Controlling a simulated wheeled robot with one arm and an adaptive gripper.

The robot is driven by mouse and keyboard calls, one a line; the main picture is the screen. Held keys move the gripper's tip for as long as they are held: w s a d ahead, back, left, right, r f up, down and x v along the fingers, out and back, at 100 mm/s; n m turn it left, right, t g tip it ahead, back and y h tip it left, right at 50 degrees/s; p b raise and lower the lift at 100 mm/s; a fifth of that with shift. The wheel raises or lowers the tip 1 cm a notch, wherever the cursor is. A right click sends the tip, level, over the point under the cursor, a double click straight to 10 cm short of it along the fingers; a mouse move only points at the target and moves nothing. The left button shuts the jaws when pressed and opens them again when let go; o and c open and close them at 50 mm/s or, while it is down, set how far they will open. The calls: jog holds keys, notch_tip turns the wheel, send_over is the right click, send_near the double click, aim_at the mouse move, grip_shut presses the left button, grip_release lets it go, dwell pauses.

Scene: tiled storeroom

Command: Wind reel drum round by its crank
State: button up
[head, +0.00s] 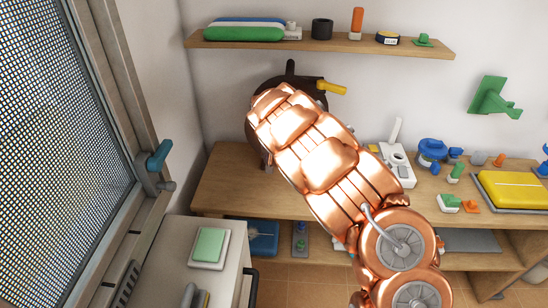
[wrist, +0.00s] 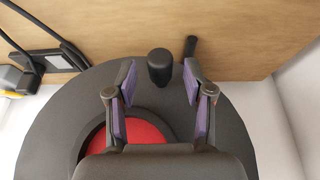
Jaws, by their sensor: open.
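The reel drum (head: 266,84) is a dark round disc at the back end of the bench, mostly hidden behind my copper arm in the head view. In the wrist view the drum (wrist: 55,125) fills much of the picture, with a red area (wrist: 140,131) inside it. A black rounded knob (wrist: 160,66), seemingly the crank's grip, stands between my finger pads in the picture. My gripper (wrist: 159,75) is open, one purple pad on each side of the knob, with gaps visible on both sides. Contact cannot be seen. In the head view my gripper is hidden.
A dark peg (wrist: 190,46) stands just beyond the right finger. A yellow lever-like part (head: 332,87) sticks out right of the drum. A loaded shelf (head: 350,46) hangs above. The bench (head: 225,185) holds several items at right. A cabinet (head: 170,240) stands in front, beside a window.

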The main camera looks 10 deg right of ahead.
jog(key=shift+w+f, duration=0.15)
jog(key=shift+f, duration=0.4)
grip_shut()
dwell(0.4)
